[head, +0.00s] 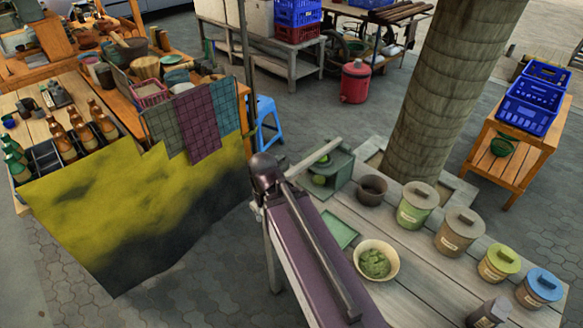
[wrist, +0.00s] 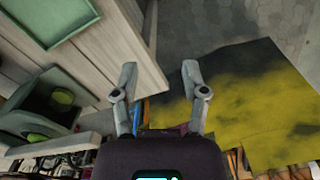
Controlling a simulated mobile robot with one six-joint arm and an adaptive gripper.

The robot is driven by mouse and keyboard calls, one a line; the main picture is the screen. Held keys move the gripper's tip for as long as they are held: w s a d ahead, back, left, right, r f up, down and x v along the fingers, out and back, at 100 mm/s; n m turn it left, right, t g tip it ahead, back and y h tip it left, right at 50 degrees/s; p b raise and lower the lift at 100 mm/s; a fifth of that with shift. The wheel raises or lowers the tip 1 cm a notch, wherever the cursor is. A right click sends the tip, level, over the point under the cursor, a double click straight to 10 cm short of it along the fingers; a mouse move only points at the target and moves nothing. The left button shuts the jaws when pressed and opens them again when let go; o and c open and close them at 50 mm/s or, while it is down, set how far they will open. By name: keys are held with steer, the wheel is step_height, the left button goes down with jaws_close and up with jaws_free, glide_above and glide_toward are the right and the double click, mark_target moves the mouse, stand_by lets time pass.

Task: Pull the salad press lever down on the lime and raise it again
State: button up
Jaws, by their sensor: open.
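The green salad press (head: 341,166) stands at the far end of the wooden table, left of the tree trunk. Its pale lever (head: 313,158) slants up to the right across the top of the press. A green lime (head: 319,180) shows low in the press, partly hidden. In the wrist view the press (wrist: 22,122) is at the lower left, with one round green thing inside it (wrist: 62,96) and another at its front. My gripper (wrist: 159,67) is open and empty, to the right of the press and beyond the table edge. It cannot be made out in the head view.
A green square tray (head: 340,230), a brown pot (head: 372,188), a bowl of leaves (head: 376,261) and several lidded canisters (head: 460,230) stand on the table (head: 405,302). A stall with a yellow-black cloth (head: 130,210) is at left. Paved floor lies between.

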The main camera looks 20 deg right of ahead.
steer(key=shift+o, duration=0.6)
steer(key=shift+d, duration=0.2)
step_height(320, 180, up, 16)
steer(key=m+p, duration=1.4)
steer(key=p, duration=0.2)
glide_above(293, 169)
steer(key=shift+s+d+f, duration=0.1)
steer(key=shift+f, duration=0.05)
steer(key=shift+f+b, duration=0.2)
steer(key=shift+b, duration=0.15)
step_height(293, 169, down, 13)
steer(key=b, duration=1.3)
steer(key=shift+f, duration=0.2)
